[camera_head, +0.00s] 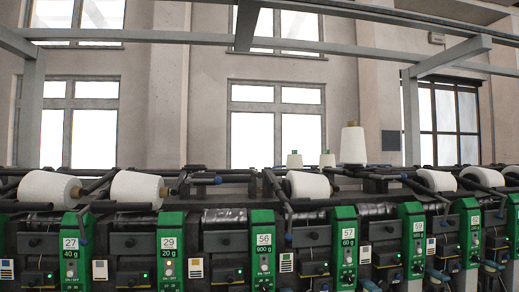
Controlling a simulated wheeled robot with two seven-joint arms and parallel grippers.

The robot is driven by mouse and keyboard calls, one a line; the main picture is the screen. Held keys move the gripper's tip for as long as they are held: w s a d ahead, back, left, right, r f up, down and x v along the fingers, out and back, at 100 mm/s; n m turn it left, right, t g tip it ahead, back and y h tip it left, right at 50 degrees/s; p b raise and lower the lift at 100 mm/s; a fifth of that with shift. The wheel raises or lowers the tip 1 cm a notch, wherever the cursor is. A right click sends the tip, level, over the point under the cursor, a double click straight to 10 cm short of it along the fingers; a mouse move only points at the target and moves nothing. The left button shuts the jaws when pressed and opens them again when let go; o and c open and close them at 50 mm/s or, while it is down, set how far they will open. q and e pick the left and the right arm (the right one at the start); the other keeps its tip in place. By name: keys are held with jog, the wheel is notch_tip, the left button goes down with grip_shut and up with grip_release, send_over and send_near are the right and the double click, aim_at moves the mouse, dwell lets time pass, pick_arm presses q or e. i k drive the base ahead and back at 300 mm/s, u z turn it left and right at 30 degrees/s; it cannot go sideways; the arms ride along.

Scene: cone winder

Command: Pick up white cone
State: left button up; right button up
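A white cone (353,146) with a tan tip stands upright on top of the winder, right of the middle. More lie at the right, such as one (436,180). Neither of my grippers is in view.
The winder (208,240) spans the whole width, with green numbered panels (264,250) along its front. Dark bars and arms (275,188) stick up between the packages. Grey overhead beams (245,25) cross above. The space above the machine is open in front of the windowed wall.

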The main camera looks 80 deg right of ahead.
aim_at(352, 150)
jog(key=u, duration=0.05)
jog(key=k, duration=1.65)
jog(key=z, duration=1.05)
